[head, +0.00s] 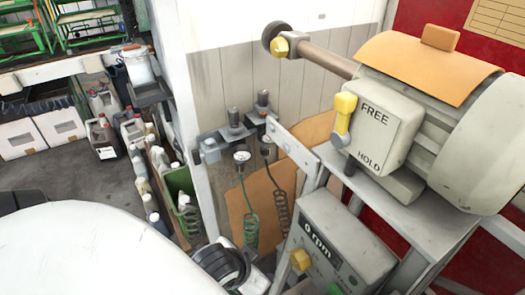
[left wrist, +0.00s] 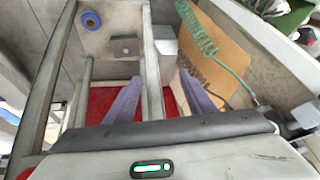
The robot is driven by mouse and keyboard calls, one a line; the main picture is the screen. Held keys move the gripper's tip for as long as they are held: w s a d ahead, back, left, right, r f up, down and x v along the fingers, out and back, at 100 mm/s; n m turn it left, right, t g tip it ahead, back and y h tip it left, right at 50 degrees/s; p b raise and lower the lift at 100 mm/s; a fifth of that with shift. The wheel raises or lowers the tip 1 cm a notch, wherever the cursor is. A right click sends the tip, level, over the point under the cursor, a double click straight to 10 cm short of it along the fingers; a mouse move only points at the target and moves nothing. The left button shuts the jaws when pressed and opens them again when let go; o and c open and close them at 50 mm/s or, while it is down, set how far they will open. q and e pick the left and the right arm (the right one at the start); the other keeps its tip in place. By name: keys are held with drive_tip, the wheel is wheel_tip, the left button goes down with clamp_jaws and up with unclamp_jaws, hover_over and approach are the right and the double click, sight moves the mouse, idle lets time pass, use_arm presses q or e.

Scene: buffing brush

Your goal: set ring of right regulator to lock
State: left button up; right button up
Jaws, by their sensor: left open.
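Two small grey regulators with dark upright knobs are mounted on the wall in the head view. The right regulator (head: 263,108) is slightly farther back, with a dial gauge (head: 266,148) below it. The left regulator (head: 236,130) has its own gauge (head: 241,156). The ring's setting is too small to read. My left gripper (left wrist: 160,100) is open in the left wrist view, with two purple fingers spread apart and nothing clearly held. A metal frame post shows between the fingers. Neither regulator can be made out clearly in that view. My right gripper is in neither view.
A green coiled hose (head: 250,215) and a dark coiled hose (head: 281,205) hang below the regulators, before a tan panel (left wrist: 225,55). The buffing machine (head: 400,125) and its metal stand (head: 400,215) are at right.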

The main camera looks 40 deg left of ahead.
use_arm(q)
drive_tip(key=w+a+r+n+t+y, duration=0.3)
drive_tip(key=w+a+r+n+y, duration=0.25)
drive_tip(key=w+a, duration=0.7)
drive_tip(key=n+t+y, duration=0.3)
drive_tip(key=t+y, duration=0.2)
approach(263, 110)
drive_tip(key=x, duration=0.3)
drive_tip(key=p+x, duration=0.1)
drive_tip(key=x, duration=0.7)
drive_tip(key=shift+w+a, duration=0.1)
drive_tip(key=shift+a, duration=0.05)
drive_tip(key=shift+w+a, duration=0.4)
drive_tip(key=shift+w, duration=0.05)
